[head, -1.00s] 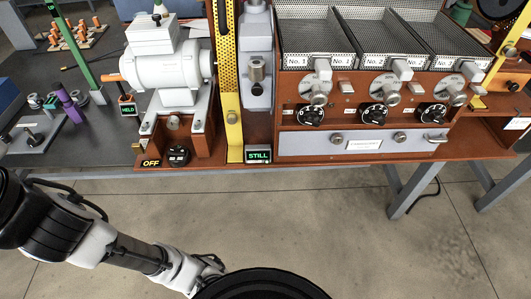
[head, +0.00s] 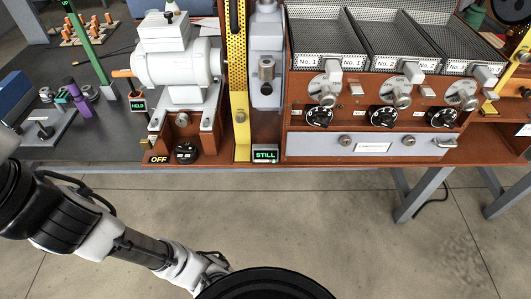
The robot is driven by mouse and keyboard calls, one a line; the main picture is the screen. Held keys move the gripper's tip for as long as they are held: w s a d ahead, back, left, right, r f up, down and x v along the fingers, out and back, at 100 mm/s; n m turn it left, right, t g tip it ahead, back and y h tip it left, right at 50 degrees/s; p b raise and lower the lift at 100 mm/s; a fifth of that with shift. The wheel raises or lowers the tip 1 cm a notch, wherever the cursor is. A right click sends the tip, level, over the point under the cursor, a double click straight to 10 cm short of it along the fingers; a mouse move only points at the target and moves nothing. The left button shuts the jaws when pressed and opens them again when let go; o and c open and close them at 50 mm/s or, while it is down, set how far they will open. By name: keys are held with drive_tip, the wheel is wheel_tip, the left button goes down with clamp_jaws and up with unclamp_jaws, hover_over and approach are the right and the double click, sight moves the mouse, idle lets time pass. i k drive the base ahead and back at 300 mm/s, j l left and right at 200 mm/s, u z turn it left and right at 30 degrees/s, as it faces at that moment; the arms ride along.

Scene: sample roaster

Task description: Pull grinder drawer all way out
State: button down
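A wide grey drawer-like front (head: 312,143) sits flush in the red-brown cabinet at centre right, below several dials. It has two round knobs, a label too small to read and a bar handle (head: 445,143) near its right end. A white motor-like machine (head: 178,68) stands left of it on a red-brown base (head: 208,140). I cannot tell which of these is the grinder, and I see no drawer standing open. My arm reaches from the left edge to the bottom middle. Its end is hidden by a black round part, so my gripper does not show.
A yellow perforated upright (head: 240,85) and a grey unit (head: 266,60) stand between machine and cabinet. Several mesh trays (head: 328,40) top the cabinet. Small displays read HELD, OFF and STILL (head: 265,156). The grey table (head: 60,140) has tools at left. Open floor (head: 330,230) lies in front.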

sight(517, 87)
drive_tip(key=z, duration=1.45)
drive_tip(key=i+l, duration=0.15)
drive_tip(key=l, duration=0.15)
drive_tip(key=i+l+u, duration=0.1)
drive_tip(key=l, duration=0.25)
drive_tip(key=i+l+u, duration=0.1)
drive_tip(key=l, duration=0.2)
drive_tip(key=i+l, duration=0.1)
drive_tip(key=l, duration=0.25)
drive_tip(key=i+j, duration=0.4)
